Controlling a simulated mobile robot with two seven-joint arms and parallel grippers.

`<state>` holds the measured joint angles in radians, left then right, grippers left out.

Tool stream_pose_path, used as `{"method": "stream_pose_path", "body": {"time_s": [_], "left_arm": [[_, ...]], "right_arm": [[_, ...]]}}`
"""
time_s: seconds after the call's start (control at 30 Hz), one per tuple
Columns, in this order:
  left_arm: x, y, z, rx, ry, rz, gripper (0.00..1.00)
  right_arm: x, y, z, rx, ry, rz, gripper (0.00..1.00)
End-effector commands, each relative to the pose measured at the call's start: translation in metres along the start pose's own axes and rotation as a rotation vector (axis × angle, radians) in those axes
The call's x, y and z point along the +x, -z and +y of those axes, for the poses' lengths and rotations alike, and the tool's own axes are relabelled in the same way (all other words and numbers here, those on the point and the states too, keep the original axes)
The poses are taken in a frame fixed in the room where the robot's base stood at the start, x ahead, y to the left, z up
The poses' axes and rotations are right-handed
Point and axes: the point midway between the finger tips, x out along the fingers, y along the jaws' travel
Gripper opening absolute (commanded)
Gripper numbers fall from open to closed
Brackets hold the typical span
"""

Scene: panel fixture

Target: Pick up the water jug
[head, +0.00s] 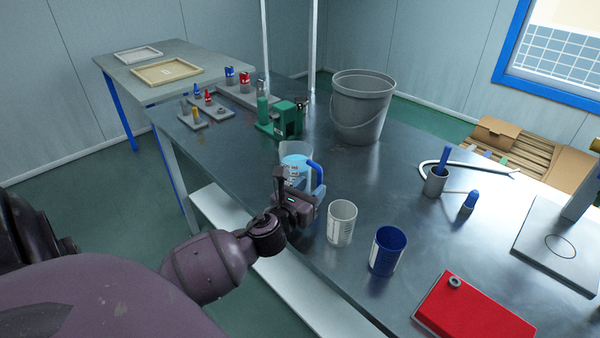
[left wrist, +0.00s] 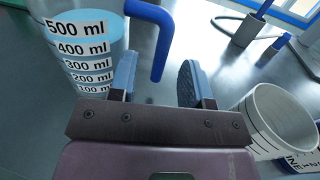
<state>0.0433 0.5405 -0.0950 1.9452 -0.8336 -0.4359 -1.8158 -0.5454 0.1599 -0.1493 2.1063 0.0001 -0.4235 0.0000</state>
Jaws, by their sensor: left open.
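The water jug (head: 296,153) is clear, with light blue water inside and a blue handle (head: 318,172). It stands upright on the dark table near its front edge. My left gripper (head: 300,188) is open in front of the jug and partly hides its lower part. In the left wrist view the jug (left wrist: 88,48), with its millilitre marks, is at upper left. Its blue handle (left wrist: 161,45) hangs down in the picture into the gap between my left fingers (left wrist: 158,85). I cannot tell whether either finger touches it. My right gripper is not in view.
A white cup (head: 341,222) stands close right of my left gripper, with a blue cup (head: 387,251) beyond it. A grey bucket (head: 361,106) and a green device (head: 284,120) stand farther back. A red case (head: 473,308) lies at lower right. Table between bucket and cups is clear.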

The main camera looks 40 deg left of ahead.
Motion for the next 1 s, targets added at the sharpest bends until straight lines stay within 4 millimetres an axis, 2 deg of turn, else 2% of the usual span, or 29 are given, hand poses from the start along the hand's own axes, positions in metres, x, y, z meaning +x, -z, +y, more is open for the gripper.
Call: {"method": "stream_pose_path", "body": {"time_s": [0.1,0.23,0.57,0.83,0.87,1.0], "left_arm": [[0.017,0.002,-0.002,0.001,0.0,0.001,0.44],[0.029,0.002,-0.002,0.0,0.0,0.002,0.44],[0.033,0.0,-0.002,0.0,0.001,0.0,0.44],[0.033,0.001,-0.002,0.0,0.001,0.001,0.03],[0.033,0.001,-0.002,0.0,0.001,0.001,0.0],[0.033,0.001,-0.002,0.0,0.001,0.001,0.0]], "right_arm": [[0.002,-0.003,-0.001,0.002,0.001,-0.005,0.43],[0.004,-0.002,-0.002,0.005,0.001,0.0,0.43],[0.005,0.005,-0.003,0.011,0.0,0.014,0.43],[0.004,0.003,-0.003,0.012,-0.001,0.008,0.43],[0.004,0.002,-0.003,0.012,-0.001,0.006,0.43],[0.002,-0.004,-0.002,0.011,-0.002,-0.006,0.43]]}}
